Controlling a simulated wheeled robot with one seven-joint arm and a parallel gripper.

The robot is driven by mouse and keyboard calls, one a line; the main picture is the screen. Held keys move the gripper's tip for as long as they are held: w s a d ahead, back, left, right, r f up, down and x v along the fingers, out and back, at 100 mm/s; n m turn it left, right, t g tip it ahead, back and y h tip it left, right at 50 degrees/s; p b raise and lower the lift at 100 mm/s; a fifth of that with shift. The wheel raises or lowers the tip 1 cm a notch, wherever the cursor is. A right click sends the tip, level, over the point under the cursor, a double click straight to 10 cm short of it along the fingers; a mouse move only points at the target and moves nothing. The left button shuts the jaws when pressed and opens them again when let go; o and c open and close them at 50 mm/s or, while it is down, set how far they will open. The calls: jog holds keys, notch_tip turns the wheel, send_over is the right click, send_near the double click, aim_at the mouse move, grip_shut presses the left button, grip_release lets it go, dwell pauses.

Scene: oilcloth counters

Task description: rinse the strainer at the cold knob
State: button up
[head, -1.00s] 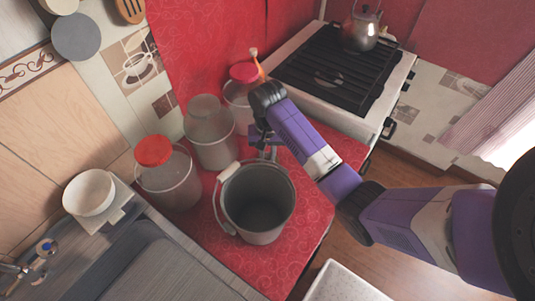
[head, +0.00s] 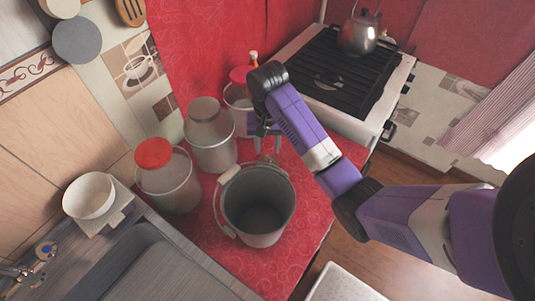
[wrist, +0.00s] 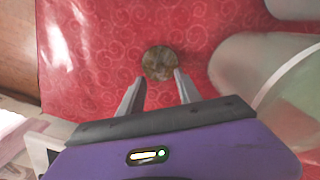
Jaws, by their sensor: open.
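A small round brownish thing, possibly the strainer, lies on the red oilcloth just past my fingertips in the wrist view (wrist: 158,62). In the head view it shows as a small brown patch (head: 266,160) behind the grey bucket, partly hidden. My gripper (wrist: 158,84) is open, one finger to each side on the near side of it, with nothing held. In the head view my gripper (head: 263,146) points down behind the bucket. A knob with a blue mark, likely the cold knob (head: 46,248), is by the tap at the lower left.
The open grey bucket (head: 258,205) stands close in front of my gripper. Jars stand left and behind, one with a red lid (head: 153,153). The sink (head: 140,265) is lower left. A stove (head: 335,80) with a kettle (head: 360,33) is behind. Bare oilcloth (head: 285,265) lies front right.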

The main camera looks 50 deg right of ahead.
aim_at(268, 161)
notch_tip(268, 161, up, 6)
jog(key=p, duration=0.4)
jog(key=o, duration=0.5)
jog(key=shift+c, duration=0.2)
